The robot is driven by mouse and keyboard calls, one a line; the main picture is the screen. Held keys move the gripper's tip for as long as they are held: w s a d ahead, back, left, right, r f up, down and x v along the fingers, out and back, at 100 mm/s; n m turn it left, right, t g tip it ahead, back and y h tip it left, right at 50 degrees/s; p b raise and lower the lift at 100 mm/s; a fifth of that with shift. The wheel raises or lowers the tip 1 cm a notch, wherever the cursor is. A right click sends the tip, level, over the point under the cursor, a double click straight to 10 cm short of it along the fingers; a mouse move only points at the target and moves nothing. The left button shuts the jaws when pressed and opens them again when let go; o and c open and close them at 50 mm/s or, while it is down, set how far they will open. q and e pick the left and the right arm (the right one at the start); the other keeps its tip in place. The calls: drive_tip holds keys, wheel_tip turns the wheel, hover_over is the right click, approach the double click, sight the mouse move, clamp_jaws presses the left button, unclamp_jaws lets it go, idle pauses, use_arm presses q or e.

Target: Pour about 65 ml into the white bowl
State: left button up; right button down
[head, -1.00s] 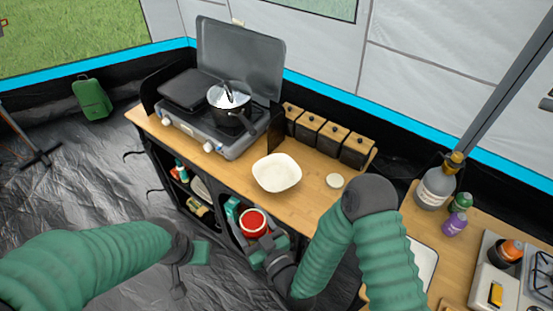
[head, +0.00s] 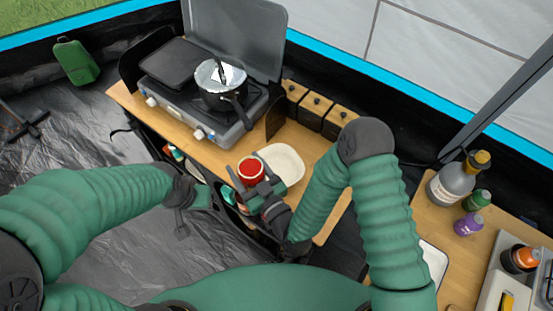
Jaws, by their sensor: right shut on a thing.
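The white bowl (head: 287,159) sits on the wooden counter, right of the stove; its near left part is hidden. My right gripper (head: 256,186) is shut on a round container (head: 250,170) with a pale rim and a red inside or top; I cannot tell which. The container looks upright, at the bowl's left near side in the picture. I cannot tell whether it touches the bowl or how high it is held. My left gripper (head: 192,195) is left of the counter, over the dark floor side, away from the bowl; its jaws are unclear.
A camping stove (head: 183,112) with a raised lid holds a metal pot (head: 220,84), its handle toward the bowl. Several wood-lidded canisters (head: 313,106) line the counter's back.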

sight(259, 165)
drive_tip(key=shift+s+r, duration=0.1)
drive_tip(key=shift+r, duration=0.05)
drive_tip(key=shift+d, duration=0.1)
drive_tip(key=shift+w+d+r+m+g+p, duration=0.15)
drive_tip(key=shift+r+m+p, duration=0.05)
drive_tip(key=shift+m+p, duration=0.4)
drive_tip(key=shift+w+d+r+m+g+p, duration=0.1)
drive_tip(key=shift+w+r+m+g+p, duration=0.05)
drive_tip(key=shift+m+p, duration=0.45)
drive_tip(key=m+p, duration=0.1)
drive_tip(key=w+m+p, duration=0.1)
drive_tip(key=shift+d+m+g, duration=0.3)
drive_tip(key=shift+d+g, duration=0.1)
drive_tip(key=shift+w+d+f+m+p, duration=0.2)
drive_tip(key=shift+w+d+m+p, duration=0.05)
drive_tip(key=shift+m+p, duration=0.4)
drive_tip(key=shift+w+g, duration=0.1)
drive_tip(key=shift+g, duration=0.2)
drive_tip(key=shift+f+m+g+p, duration=0.15)
drive_tip(key=shift+m+g+p, duration=0.25)
drive_tip(key=shift+m, duration=0.45)
drive_tip(key=shift+w+d+f+m+b, duration=0.1)
drive_tip(key=shift+f+m+b, duration=0.1)
drive_tip(key=shift+f+m, duration=0.2)
drive_tip(key=shift+d+f+m+b, duration=0.15)
drive_tip(key=shift+f+m, duration=0.15)
drive_tip(key=shift+f, duration=0.2)
drive_tip(key=shift+r+m+g+p, duration=0.3)
drive_tip(key=shift+m+p, duration=0.1)
drive_tip(key=shift+p, duration=0.05)
